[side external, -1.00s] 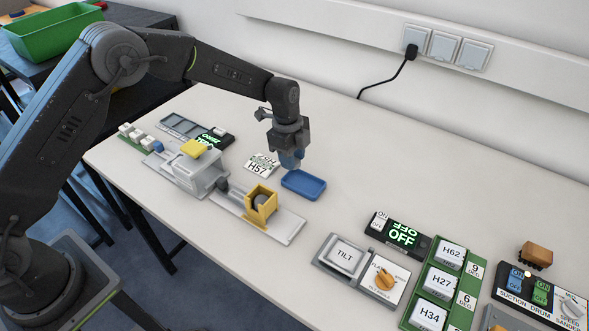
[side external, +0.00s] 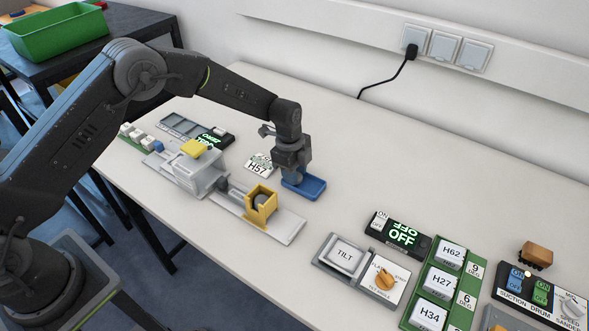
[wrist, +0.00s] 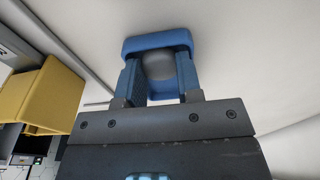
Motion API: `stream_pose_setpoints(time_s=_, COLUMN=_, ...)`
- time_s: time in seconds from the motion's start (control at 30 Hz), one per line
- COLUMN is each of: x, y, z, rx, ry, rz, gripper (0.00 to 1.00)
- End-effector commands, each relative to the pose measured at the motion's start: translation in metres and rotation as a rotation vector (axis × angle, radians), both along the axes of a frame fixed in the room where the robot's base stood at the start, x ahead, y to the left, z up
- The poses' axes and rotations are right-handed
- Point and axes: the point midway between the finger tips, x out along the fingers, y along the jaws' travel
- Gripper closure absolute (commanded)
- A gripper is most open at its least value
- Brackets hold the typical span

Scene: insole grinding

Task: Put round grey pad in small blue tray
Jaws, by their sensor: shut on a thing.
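The small blue tray (side external: 312,187) lies on the white table, right of the H57 card. My gripper (side external: 293,178) points down with its blue fingertips at the left part of the tray. In the wrist view my gripper (wrist: 159,82) is shut on the round grey pad (wrist: 157,66), which sits between the two blue fingers. The tray (wrist: 157,40) shows behind the pad there. I cannot tell whether the pad touches the tray floor. In the side view the pad is hidden by the fingers.
A yellow holder (side external: 261,203) on a grey base stands in front of the tray, and shows as a yellow block in the wrist view (wrist: 45,95). The H57 card (side external: 259,163) lies left of the tray. The TILT panel (side external: 345,256) is farther right. Table behind the tray is clear.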

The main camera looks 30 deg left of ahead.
Motion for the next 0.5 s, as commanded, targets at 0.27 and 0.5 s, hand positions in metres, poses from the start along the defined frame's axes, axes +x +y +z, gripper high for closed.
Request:
stream_pose_setpoints(time_s=0.27, x=0.0001, y=-0.0001, z=-0.0038, rx=0.0, ry=0.0, rz=0.0, gripper=0.63)
stream_pose_setpoints(time_s=0.5, x=0.0001, y=0.0, z=-0.0028, rx=0.0, ry=0.0, rz=-0.001, gripper=0.43)
